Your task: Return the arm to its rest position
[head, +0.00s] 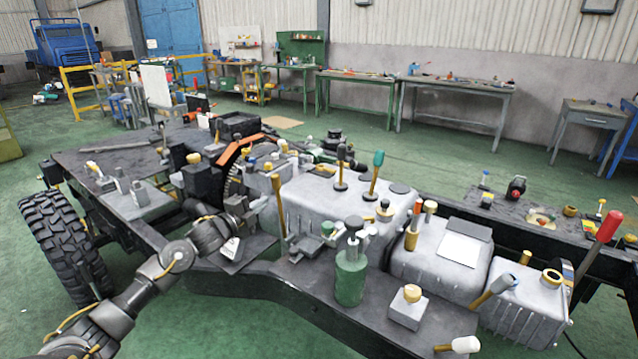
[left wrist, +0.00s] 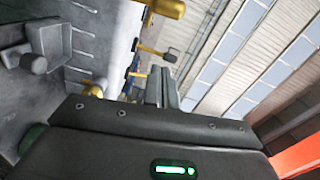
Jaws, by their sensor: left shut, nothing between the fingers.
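My left arm (head: 150,285) comes in from the lower left of the head view and reaches up to the chassis. My left gripper (head: 262,203) is at its end, near the left end of the large grey tank (head: 330,220); it is small and dark there. In the left wrist view the two fingers of my left gripper (left wrist: 161,86) are together, with nothing between them. Whether it touches anything on the chassis is hard to tell. My right gripper is in neither view.
The chassis (head: 300,290) is crowded with upright handles, a green cylinder (head: 350,278), grey boxes (head: 432,268) and a red-handled lever (head: 606,228). A black tyre (head: 65,245) stands at the left. Workbenches (head: 455,90) line the back wall. Green floor (head: 200,325) is free at the front.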

